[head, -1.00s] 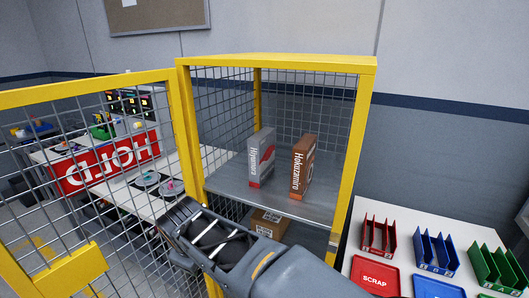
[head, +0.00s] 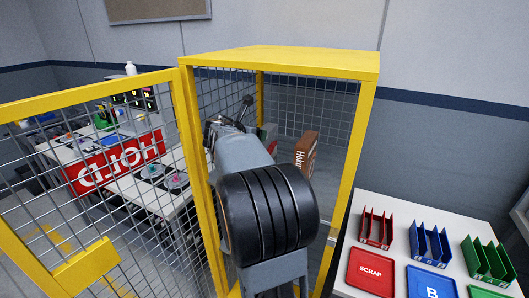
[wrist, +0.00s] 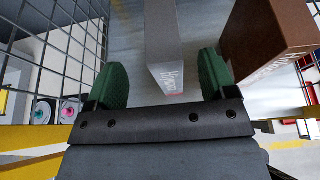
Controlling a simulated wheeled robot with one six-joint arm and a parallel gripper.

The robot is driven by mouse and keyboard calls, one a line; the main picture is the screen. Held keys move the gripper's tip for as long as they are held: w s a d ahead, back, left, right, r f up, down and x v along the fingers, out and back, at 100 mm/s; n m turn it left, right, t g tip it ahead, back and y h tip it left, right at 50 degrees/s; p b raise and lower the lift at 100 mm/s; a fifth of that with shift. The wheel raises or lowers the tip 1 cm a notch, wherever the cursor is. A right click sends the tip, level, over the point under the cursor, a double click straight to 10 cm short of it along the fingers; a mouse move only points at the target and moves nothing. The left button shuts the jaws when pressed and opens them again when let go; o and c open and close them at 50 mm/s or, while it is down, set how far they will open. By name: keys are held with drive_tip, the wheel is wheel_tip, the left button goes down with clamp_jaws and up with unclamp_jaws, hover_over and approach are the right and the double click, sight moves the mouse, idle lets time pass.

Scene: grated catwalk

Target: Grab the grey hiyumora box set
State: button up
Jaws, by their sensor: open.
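The grey Hiyumora box (wrist: 172,40) stands upright on the cage shelf. In the wrist view its near end reaches into the space between my gripper's fingers. My gripper (wrist: 163,62) is open, with one green finger on each side of the box and gaps visible on both sides. In the head view my arm covers most of the grey box; only a small grey and red part (head: 270,131) shows beside the arm. The fingers are hidden there.
The brown Hokuzamire box (head: 304,156) stands just right of the grey box, close to my right finger in the wrist view. The yellow cage frame (head: 366,130) and its open mesh door (head: 85,270) surround my arm. Coloured bins (head: 430,243) stand on a table at right.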

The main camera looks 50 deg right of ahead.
drive_tip(key=shift+p+x, duration=0.75)
drive_tip(key=shift+x, duration=3.05)
drive_tip(key=shift+s, duration=0.15)
drive_tip(key=shift+c, duration=0.3)
drive_tip(key=shift+r, duration=0.1)
clamp_jaws()
